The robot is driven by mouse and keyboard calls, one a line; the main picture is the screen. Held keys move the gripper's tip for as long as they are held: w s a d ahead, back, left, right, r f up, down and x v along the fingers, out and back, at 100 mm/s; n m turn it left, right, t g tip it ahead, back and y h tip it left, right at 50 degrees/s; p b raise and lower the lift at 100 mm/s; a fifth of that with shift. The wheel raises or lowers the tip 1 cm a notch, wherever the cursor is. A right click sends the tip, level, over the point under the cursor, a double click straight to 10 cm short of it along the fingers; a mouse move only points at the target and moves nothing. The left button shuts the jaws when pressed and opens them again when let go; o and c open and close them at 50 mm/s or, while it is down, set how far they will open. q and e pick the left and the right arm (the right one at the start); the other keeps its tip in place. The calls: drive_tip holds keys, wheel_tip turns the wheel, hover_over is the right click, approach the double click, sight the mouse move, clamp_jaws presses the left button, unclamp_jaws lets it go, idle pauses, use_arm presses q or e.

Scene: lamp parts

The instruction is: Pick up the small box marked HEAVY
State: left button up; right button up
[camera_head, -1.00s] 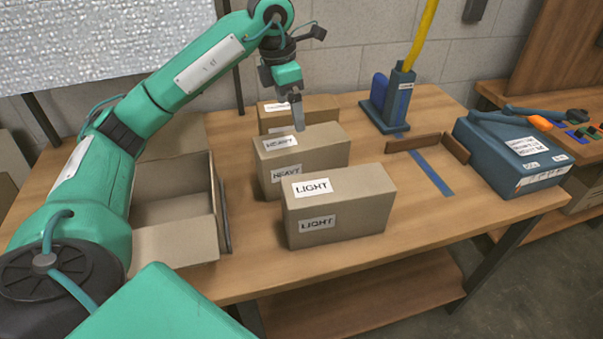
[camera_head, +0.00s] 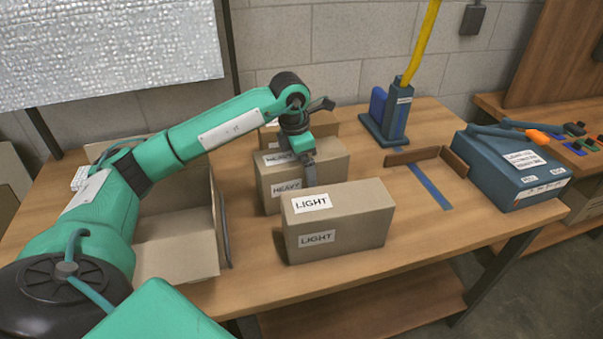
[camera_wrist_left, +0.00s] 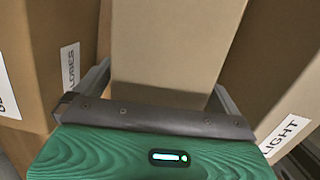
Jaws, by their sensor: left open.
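The small cardboard box marked HEAVY (camera_head: 330,160) stands on the table between two other cardboard boxes. My left gripper (camera_head: 303,160) is over its labelled end, pointing down. One finger shows in front of the box, in the gap before the LIGHT box; the other is hidden. In the left wrist view the plain middle box (camera_wrist_left: 172,45) lies between the two open fingers (camera_wrist_left: 163,88), one along each side. Whether either finger touches it I cannot tell. My right gripper is not in view.
The box marked LIGHT (camera_head: 345,225) stands close in front, and another cardboard box (camera_head: 325,124) close behind. An open carton (camera_head: 178,262) is at left. A blue stand (camera_head: 388,118), low wooden strips (camera_head: 412,155) and a blue case (camera_head: 505,170) are at right.

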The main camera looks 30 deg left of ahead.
use_arm(q)
drive_tip(key=shift+f, duration=0.45)
drive_tip(key=shift+c, duration=0.2)
drive_tip(key=c, duration=1.8)
drive_tip(key=shift+w+r, duration=0.1)
drive_tip(key=shift+r, duration=0.05)
drive_tip(key=shift+c, duration=0.6)
drive_tip(key=shift+r, duration=0.15)
